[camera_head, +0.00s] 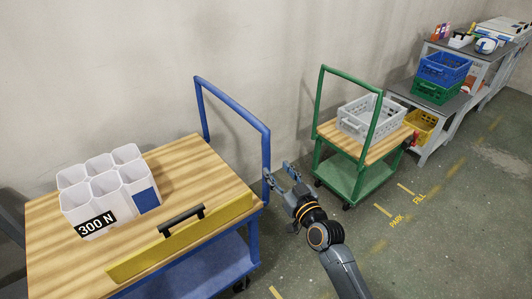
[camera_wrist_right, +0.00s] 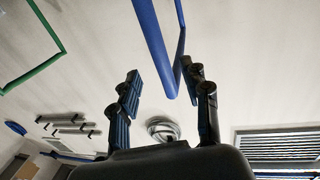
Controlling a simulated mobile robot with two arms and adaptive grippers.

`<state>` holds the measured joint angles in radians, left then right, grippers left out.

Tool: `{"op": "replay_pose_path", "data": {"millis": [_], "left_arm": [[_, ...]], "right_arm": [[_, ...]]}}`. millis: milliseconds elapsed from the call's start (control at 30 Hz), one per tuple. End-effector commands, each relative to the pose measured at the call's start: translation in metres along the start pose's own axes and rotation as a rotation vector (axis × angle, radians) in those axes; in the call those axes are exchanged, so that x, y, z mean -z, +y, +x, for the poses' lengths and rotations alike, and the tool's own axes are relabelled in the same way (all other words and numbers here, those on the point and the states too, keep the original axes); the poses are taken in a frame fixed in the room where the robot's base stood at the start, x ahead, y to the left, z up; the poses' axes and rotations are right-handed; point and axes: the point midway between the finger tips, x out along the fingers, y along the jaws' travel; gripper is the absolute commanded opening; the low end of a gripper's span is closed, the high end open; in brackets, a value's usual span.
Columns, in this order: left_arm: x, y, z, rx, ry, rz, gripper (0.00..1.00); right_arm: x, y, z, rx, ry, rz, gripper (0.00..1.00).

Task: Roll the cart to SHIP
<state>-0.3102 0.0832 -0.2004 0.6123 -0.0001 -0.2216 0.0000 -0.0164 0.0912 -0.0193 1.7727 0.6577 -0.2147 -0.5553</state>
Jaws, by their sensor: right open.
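A blue cart (camera_head: 230,258) with a wooden top stands at the left, its upright blue push handle (camera_head: 232,104) at its far right end. A green cart (camera_head: 352,178) stands farther back. My right gripper (camera_head: 278,168) is open beside the near right post of the blue handle. In the right wrist view the blue handle (camera_wrist_right: 153,45) reaches down between the open fingers (camera_wrist_right: 162,80); I cannot tell whether they touch it. My left gripper is not in view. The word SHIP does not show.
A white multi-cell holder (camera_head: 110,195) marked 300 N and a yellow panel with black handle (camera_head: 182,240) are on the blue cart. A grey crate (camera_head: 355,118) sits on the green cart. Floor marks PARK (camera_head: 397,221) and FILL (camera_head: 419,199) show. Grey tables (camera_head: 440,125) line the wall.

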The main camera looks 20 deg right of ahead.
Motion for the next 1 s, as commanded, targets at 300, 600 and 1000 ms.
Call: {"op": "replay_pose_path", "data": {"millis": [300, 600, 1000], "left_arm": [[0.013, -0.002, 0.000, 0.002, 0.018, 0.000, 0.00], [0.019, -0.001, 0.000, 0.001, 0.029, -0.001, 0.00], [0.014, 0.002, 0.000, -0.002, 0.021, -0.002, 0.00]], "right_arm": [[0.000, 0.000, 0.064, 0.000, 0.000, 0.001, 0.47], [-0.001, 0.000, 0.085, 0.000, -0.001, 0.001, 0.47], [-0.001, 0.000, 0.085, 0.000, -0.001, 0.001, 0.14]]}}
